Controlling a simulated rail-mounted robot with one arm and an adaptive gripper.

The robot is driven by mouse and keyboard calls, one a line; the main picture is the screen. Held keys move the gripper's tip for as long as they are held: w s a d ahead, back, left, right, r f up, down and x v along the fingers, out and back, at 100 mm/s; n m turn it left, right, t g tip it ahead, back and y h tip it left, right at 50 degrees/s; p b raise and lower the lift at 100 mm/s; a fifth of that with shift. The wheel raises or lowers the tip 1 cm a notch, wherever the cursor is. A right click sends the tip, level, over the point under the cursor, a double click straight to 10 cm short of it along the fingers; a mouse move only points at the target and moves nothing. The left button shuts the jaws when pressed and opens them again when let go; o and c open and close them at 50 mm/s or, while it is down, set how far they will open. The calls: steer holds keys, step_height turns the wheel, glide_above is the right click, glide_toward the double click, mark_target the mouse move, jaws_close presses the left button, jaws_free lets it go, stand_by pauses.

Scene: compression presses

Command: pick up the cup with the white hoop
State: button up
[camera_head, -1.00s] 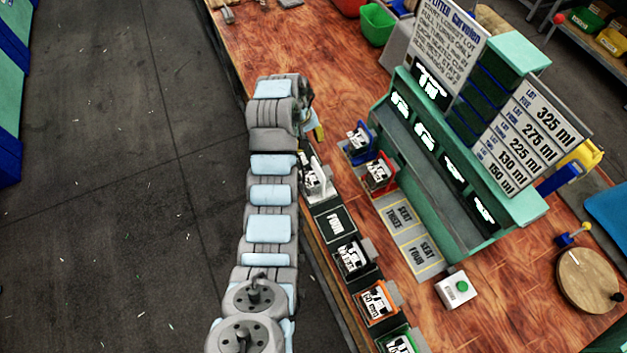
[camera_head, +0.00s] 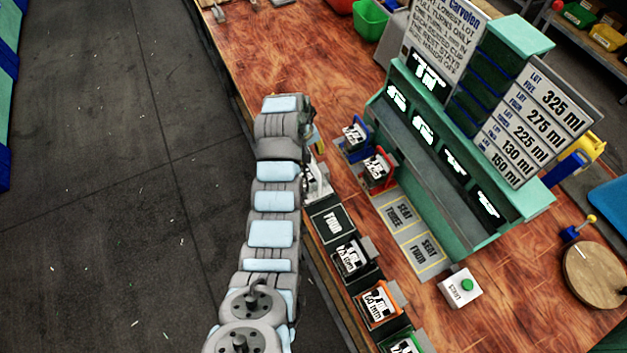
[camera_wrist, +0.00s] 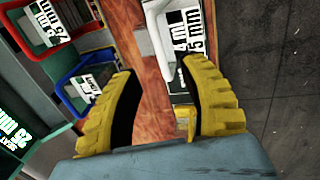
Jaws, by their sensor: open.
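The cup with the white hoop (camera_head: 314,184) stands in the row along the bench's near edge, partly hidden by my arm in the camera_head view. In the camera_wrist view its white hoop (camera_wrist: 157,32) shows ahead of the fingertips, beside a black-and-white label. My gripper (camera_wrist: 160,72) is open, with two yellow fingers apart and nothing held between them. The fingers are short of the white hoop and appear apart from it. In the camera_head view my gripper is mostly hidden behind the arm, with a bit of yellow showing just above the white-hooped cup.
A blue-framed cup (camera_head: 354,146) and a red-framed cup (camera_head: 378,174) stand at the green splitter stand (camera_head: 468,240). Black (camera_head: 350,258), orange (camera_head: 378,306) and green (camera_head: 402,344) cups continue the near row beyond the empty FOUR place (camera_head: 332,224). Seats three and four look empty.

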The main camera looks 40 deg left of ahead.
mark_target(313, 162)
steer(key=shift+w+d+f+p, duration=0.15)
steer(key=shift+f+p, duration=0.1)
steer(key=shift+f, duration=0.55)
steer(key=shift+w+a+f+p, duration=0.1)
steer(key=shift+f+p, duration=0.15)
steer(key=shift+f, duration=0.5)
steer(key=shift+w+f+p, duration=0.15)
steer(key=shift+f+p, duration=0.05)
steer(key=shift+f, duration=0.4)
steer(key=shift+w+f+p, duration=0.15)
steer(key=shift+f, duration=0.45)
steer(key=shift+w+f, duration=0.1)
steer(key=shift+f, duration=0.65)
jaws_close()
